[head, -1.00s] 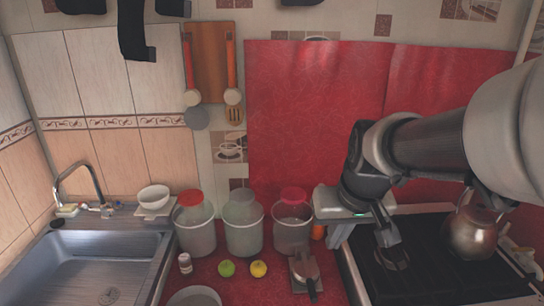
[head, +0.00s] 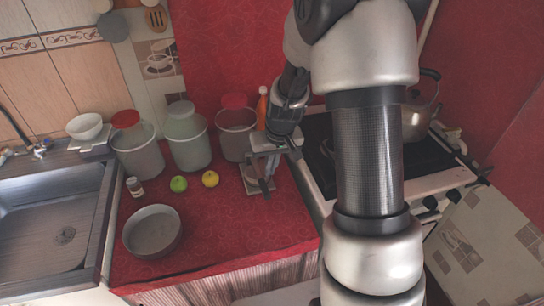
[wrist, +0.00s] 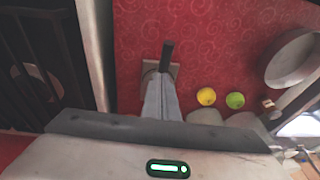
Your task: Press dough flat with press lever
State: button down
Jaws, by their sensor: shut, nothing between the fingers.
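The dough press (head: 250,186) stands on the red counter in front of the canisters, at its right side. In the head view my gripper covers much of it. In the wrist view its pale base (wrist: 174,69) shows beside my fingers, and its dark lever handle (wrist: 167,54) sticks out past the fingertips. My gripper (head: 266,176) is shut and empty, just over the press; its fingers also show in the wrist view (wrist: 163,78). I cannot tell whether the fingertips touch the lever. No dough is visible; the press plates are hidden.
A yellow fruit (head: 210,179), a green fruit (head: 178,184), a small jar (head: 135,187) and a grey pan (head: 152,233) are left of the press. Several canisters (head: 188,145) and an orange bottle (head: 262,108) stand behind. The stove with a kettle (head: 418,115) is right. Front counter is clear.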

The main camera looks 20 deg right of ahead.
aim_at(267, 189)
jog(key=f, duration=0.2)
jog(key=a+f, duration=0.1)
jog(key=f, duration=0.2)
jog(key=shift+s+f, duration=0.1)
jog(key=shift+f, duration=0.05)
jog(key=shift+s+f+b, duration=0.15)
jog(key=shift+f+b, duration=0.45)
jog(key=shift+b, duration=0.05)
jog(key=shift+s+f+b, duration=0.15)
jog(key=shift+f+b, duration=0.4)
jog(key=shift+b, duration=0.05)
jog(key=shift+s+f, duration=0.15)
